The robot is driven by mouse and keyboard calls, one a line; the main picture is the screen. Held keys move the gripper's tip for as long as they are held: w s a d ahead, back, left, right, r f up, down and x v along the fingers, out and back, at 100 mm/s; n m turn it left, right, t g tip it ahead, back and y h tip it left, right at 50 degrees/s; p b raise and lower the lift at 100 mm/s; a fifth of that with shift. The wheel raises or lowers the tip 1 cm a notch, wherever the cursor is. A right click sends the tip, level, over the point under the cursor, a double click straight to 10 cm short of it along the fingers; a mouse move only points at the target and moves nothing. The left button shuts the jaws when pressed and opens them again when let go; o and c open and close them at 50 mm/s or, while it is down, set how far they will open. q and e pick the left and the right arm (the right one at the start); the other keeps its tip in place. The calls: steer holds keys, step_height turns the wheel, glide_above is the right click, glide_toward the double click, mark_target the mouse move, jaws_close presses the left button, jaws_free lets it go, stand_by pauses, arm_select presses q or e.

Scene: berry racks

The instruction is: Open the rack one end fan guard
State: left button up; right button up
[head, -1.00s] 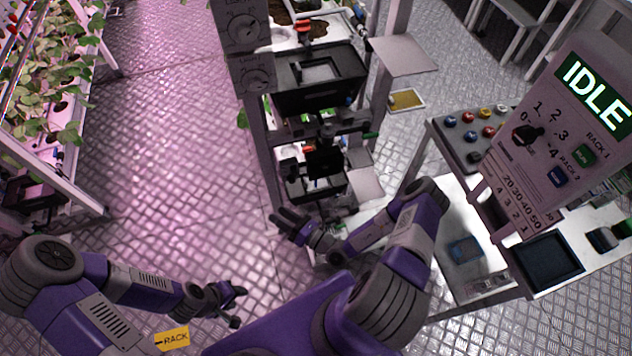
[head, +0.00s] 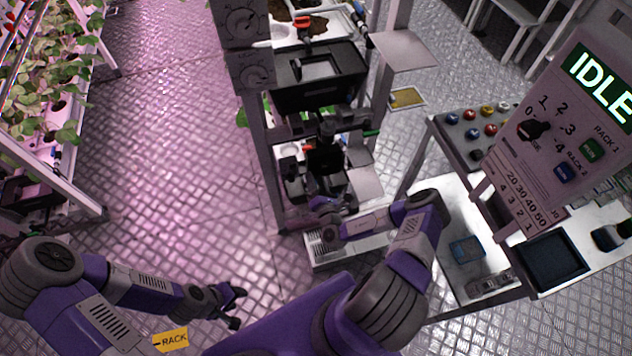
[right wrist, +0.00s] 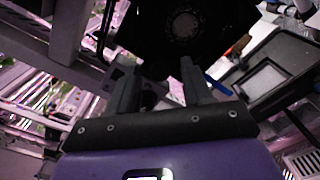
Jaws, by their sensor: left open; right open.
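A dark panel with a round grey centre (right wrist: 190,28) lies just beyond my right fingers in the right wrist view. It may be the fan guard, but the picture is too dark to be sure. My right gripper (right wrist: 158,80) is open, with its fingers spread and nothing visibly held. In the head view my right gripper (head: 312,184) is at the low end of the rack (head: 268,165), among dark fittings (head: 325,160). Contact cannot be told. My left gripper (head: 234,305) is open and empty over the floor at lower left.
A white vented box (head: 320,250) stands below my right wrist. A control panel reading IDLE (head: 545,130) and a bench (head: 470,235) are at the right. A planted rack (head: 85,165) is at the left. The floor (head: 165,160) between the racks is clear.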

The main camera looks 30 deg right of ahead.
steer(key=shift+c, duration=0.5)
jaws_close()
